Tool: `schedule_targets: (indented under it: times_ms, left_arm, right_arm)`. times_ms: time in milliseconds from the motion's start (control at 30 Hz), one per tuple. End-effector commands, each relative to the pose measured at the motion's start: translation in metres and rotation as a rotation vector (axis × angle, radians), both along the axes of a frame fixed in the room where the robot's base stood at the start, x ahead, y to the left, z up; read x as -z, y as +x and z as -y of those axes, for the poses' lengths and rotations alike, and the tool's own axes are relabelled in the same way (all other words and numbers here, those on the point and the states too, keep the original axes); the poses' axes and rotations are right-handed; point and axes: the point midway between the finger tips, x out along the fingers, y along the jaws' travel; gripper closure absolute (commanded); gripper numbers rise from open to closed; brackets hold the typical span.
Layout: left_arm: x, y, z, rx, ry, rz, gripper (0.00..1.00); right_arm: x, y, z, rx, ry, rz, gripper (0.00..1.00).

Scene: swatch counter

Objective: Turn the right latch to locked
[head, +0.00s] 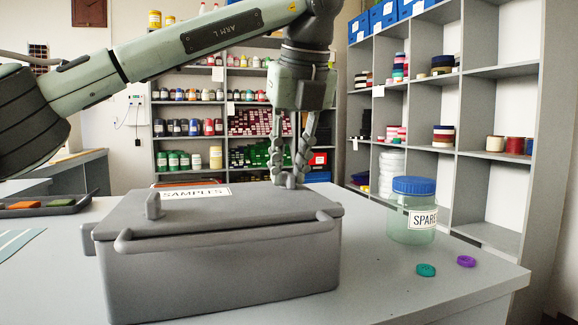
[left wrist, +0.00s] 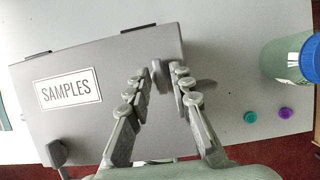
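A grey box (head: 220,265) with a "SAMPLES" label stands on the counter; it also shows in the left wrist view (left wrist: 85,125). The right latch (left wrist: 157,74) is a small upright grey tab near the lid's right edge. In the head view, my gripper partly covers it. The left latch (head: 153,206) stands upright near the lid's front left; it also shows in the left wrist view (left wrist: 56,153). My left gripper (head: 293,172) points down over the right latch. Its fingers (left wrist: 160,76) are apart on either side of the latch, with narrow gaps visible. My right gripper is not in view.
A blue-lidded jar (head: 413,212) labelled "SPARE" stands right of the box. A teal button (head: 426,270) and a purple button (head: 466,261) lie before it. A dark tray (head: 62,206) is at the left. Shelves (head: 480,140) stand behind the counter.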

Motion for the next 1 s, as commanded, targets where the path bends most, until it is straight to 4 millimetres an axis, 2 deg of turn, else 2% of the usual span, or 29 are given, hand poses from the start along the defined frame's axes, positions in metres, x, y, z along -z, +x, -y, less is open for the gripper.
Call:
schedule_targets:
  times_ms: [300,433,567,800,1000]
  left_arm:
    - [0.0,0.0,0.0,0.001,0.001,-0.001,0.69]
    - [-0.007,-0.003,0.001,0.0,0.0,0.0,0.69]
    - [-0.027,-0.01,0.004,0.0,0.0,0.002,0.69]
    - [-0.076,-0.03,0.01,-0.001,0.001,0.005,0.69]
    - [-0.103,-0.04,0.014,-0.001,0.001,0.002,0.69]
  right_arm:
    - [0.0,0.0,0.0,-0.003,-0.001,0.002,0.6]
    - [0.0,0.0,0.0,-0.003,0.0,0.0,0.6]
    - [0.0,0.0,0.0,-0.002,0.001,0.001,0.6]
    - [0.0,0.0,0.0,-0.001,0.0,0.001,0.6]
    - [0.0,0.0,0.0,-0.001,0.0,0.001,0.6]
